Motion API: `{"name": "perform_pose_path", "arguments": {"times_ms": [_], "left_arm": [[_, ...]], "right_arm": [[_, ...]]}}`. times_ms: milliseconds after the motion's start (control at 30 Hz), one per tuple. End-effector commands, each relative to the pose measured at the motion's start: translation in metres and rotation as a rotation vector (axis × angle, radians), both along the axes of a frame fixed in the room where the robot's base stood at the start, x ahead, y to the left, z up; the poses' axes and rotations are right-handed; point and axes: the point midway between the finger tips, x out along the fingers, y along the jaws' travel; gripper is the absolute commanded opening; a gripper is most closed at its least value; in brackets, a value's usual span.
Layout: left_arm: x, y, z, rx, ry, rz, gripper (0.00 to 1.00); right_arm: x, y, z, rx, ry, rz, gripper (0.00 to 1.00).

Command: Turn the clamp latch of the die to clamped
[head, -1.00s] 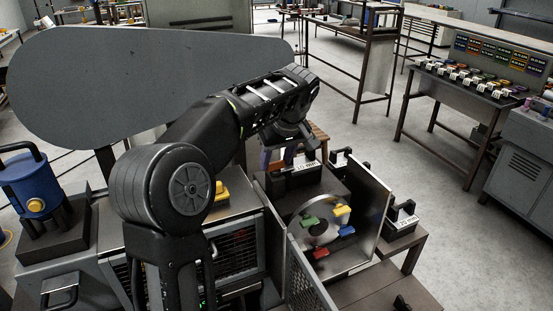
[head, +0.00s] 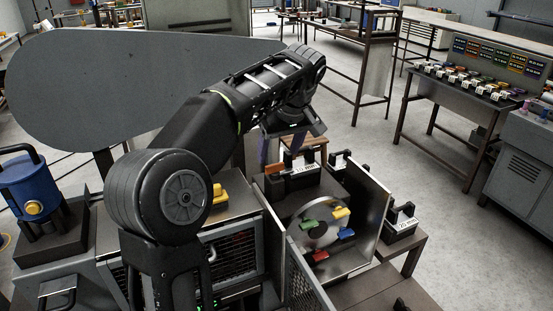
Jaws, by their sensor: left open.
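A round metal die plate (head: 322,234) sits inside an open-fronted metal housing at lower centre. Green (head: 308,226), yellow (head: 341,213), blue (head: 346,233) and red (head: 319,256) latch-like tabs stand around its face. I cannot tell which tab is the clamp latch or how it is set. My left gripper (head: 291,147) hangs above and behind the housing, near a black labelled block, apart from the coloured tabs. It is open; its fingers show only in part and small. My right gripper is not in view.
Metal side panels (head: 374,222) stand open around the die plate. Black labelled blocks stand behind (head: 303,181) and to the right (head: 401,232) of the housing. A blue canister (head: 22,183) stands at left.

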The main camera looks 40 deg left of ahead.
Motion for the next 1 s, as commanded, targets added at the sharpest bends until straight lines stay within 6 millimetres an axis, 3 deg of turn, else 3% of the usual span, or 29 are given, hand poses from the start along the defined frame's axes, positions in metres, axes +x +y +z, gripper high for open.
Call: {"name": "perform_pose_path", "arguments": {"times_ms": [67,200,1000], "left_arm": [[-0.002,-0.004,0.018,0.001,-0.001,-0.001,0.69],[-0.004,-0.008,0.027,0.000,-0.002,0.001,0.69],[-0.005,-0.009,0.025,0.000,0.000,0.001,0.69]], "right_arm": [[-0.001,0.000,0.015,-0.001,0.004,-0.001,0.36],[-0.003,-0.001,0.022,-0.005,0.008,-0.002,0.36],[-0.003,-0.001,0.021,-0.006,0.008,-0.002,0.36]]}}
